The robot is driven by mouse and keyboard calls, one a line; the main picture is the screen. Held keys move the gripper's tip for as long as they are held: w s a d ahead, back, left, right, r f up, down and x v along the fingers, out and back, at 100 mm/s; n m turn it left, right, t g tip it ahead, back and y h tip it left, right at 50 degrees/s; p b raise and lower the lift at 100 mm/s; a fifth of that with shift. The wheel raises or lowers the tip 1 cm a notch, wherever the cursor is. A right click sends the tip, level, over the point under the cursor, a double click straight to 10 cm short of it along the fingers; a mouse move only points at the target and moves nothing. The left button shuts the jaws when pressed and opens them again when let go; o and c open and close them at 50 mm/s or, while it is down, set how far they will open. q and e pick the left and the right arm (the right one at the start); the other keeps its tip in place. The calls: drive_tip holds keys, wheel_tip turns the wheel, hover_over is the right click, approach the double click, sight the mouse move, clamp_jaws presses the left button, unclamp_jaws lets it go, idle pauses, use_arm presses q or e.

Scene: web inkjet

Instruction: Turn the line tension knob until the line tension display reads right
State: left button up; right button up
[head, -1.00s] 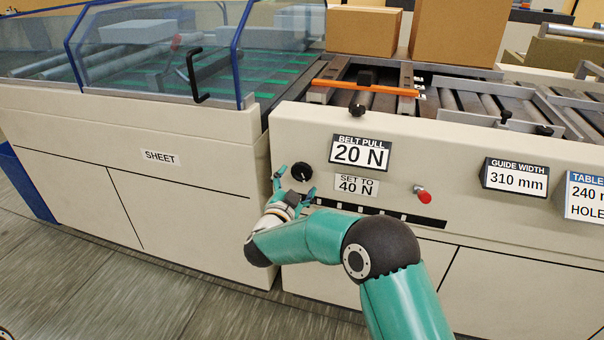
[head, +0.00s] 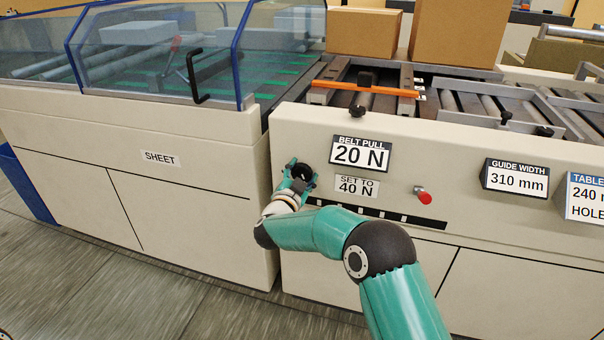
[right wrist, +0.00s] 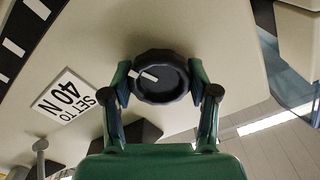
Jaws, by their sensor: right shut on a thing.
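A round black knob (right wrist: 158,78) with a white pointer mark sits on the cream machine front. My right gripper (right wrist: 160,85) is shut on the knob, with one teal finger on each side of it. In the head view the right gripper (head: 299,175) largely surrounds the knob (head: 303,172). The display above and to the right of it is headed BELT PULL (head: 360,153) and reads 20 N. A small plate (head: 357,186) below the display says SET TO 40 N; it also shows in the right wrist view (right wrist: 64,96). My left gripper is not in view.
A red button (head: 424,197) sticks out right of the plate. A GUIDE WIDTH display (head: 516,178) reads 310 mm further right. A clear guard with a black handle (head: 194,76) stands at the upper left. Cardboard boxes (head: 364,32) rest on the machine top.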

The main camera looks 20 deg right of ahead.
drive_tip(key=shift+c, duration=0.9)
drive_tip(key=shift+d+f+m+b, duration=0.1)
drive_tip(key=shift+f+m+b, duration=0.15)
drive_tip(key=shift+m+b, duration=0.65)
drive_tip(key=m+b, duration=0.8)
drive_tip(key=b, duration=0.1)
drive_tip(key=m+b, duration=0.4)
drive_tip(key=shift+s+f, duration=0.1)
drive_tip(key=shift+f, duration=0.25)
drive_tip(key=m+b, duration=0.2)
drive_tip(key=shift+b, duration=0.3)
drive_tip(key=shift+m+b, duration=0.85)
drive_tip(key=shift+m, duration=0.55)
drive_tip(key=o, duration=1.1)
drive_tip(key=shift+o, duration=0.4)
drive_tip(key=shift+r, duration=0.25)
